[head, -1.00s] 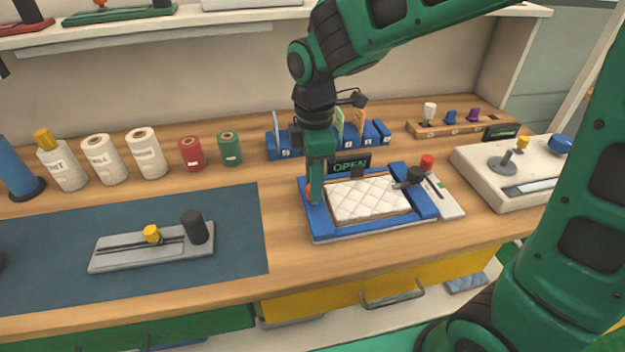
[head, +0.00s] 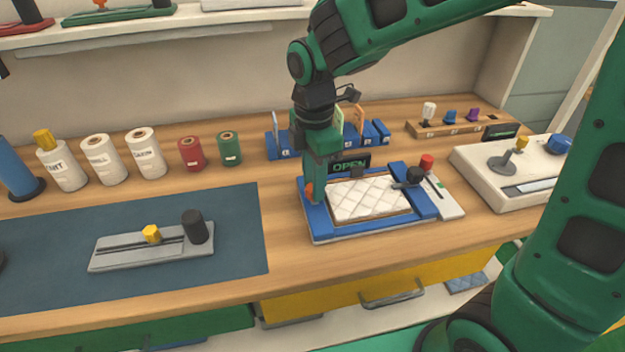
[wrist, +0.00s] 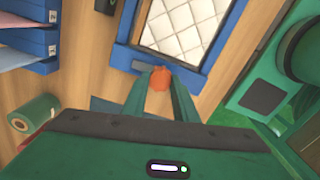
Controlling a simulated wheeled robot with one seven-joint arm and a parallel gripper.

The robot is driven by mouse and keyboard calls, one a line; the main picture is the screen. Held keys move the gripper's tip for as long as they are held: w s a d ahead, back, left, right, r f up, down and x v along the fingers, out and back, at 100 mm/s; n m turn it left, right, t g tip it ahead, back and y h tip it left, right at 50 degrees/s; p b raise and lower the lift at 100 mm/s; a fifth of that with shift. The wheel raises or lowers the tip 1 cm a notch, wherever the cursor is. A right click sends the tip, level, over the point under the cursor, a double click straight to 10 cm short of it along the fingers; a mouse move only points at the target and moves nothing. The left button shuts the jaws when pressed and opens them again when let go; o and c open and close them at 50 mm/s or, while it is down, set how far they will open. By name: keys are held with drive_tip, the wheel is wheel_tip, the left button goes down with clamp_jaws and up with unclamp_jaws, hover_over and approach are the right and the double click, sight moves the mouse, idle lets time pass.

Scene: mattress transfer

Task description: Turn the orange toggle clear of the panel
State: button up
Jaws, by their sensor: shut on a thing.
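The orange toggle (head: 309,190) stands at the left end of the blue frame (head: 316,225). My gripper (head: 314,196) comes down over it from above and hides part of it. In the wrist view, the orange toggle (wrist: 159,80) sits between the two green fingertips of my gripper (wrist: 162,74), which are shut on it. The panel, a white quilted pad (head: 368,199), lies inside the blue frame; it also shows in the wrist view (wrist: 185,28). I cannot tell the toggle's exact angle to the panel.
A sign reading OPEN (head: 349,164) stands behind the frame. A red knob (head: 427,162) and a black knob (head: 415,175) are at its right. A blue rack (head: 285,146) with upright cards is behind. A grey slider fixture (head: 120,252) lies on the dark mat (head: 50,225) to the left.

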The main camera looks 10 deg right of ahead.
drive_tip(key=o, duration=1)
drive_tip(key=shift+w+d, duration=0.15)
drive_tip(key=shift+w, duration=0.1)
drive_tip(key=shift+o, duration=0.3)
drive_tip(key=shift+s, duration=0.1)
wheel_tip(320, 180, up, 11)
drive_tip(key=shift+d+f, duration=0.1)
drive_tip(key=shift+f, duration=0.05)
